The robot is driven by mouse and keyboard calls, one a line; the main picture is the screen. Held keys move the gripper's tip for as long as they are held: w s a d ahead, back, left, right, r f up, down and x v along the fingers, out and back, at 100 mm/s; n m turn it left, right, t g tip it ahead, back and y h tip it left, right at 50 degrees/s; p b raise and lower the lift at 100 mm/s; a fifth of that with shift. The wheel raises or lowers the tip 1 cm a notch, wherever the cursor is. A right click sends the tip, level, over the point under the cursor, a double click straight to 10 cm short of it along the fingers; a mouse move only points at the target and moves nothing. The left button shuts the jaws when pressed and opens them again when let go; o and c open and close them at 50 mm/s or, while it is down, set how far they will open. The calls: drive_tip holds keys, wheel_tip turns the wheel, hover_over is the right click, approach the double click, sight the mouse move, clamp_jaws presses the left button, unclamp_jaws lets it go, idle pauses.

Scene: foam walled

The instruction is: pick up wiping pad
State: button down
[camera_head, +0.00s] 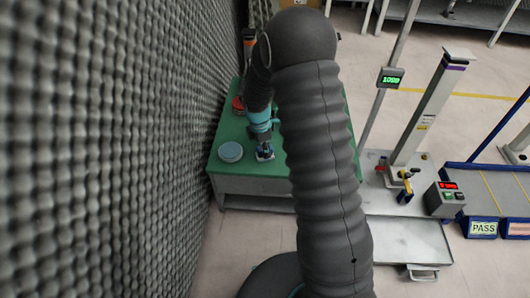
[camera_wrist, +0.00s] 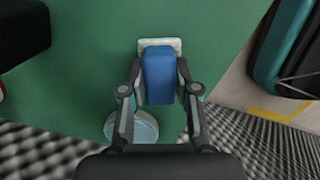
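The wiping pad, a blue block on a whitish flat base (camera_wrist: 160,75), lies on the green table top in the wrist view. It also shows small in the head view (camera_head: 265,153), right below my gripper. My gripper (camera_wrist: 160,84) is down around the blue block, one finger on each side and very close to it. I cannot tell whether the fingers press on it. In the head view my gripper (camera_head: 263,143) is low over the front part of the table. The base shows beyond the fingertips.
A light blue round disc (camera_head: 230,152) lies left of the pad on the green table (camera_head: 265,169); a red round thing (camera_head: 238,103) is farther back. A grey foam wall (camera_head: 100,140) borders the left. A metal stand (camera_head: 430,110) and a grey tray (camera_head: 405,240) are at right.

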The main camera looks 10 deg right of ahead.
idle(0.3)
drive_tip(key=shift+r, duration=0.6)
wheel_tip(320, 180, up, 3)
drive_tip(key=shift+f, duration=0.15)
drive_tip(key=s+d+r, duration=0.6)
drive_tip(key=d+r, duration=0.1)
drive_tip(key=d, duration=0.3)
drive_tip(key=c, duration=1.4)
unclamp_jaws()
drive_tip(key=shift+c, duration=0.2)
drive_tip(key=c, duration=0.4)
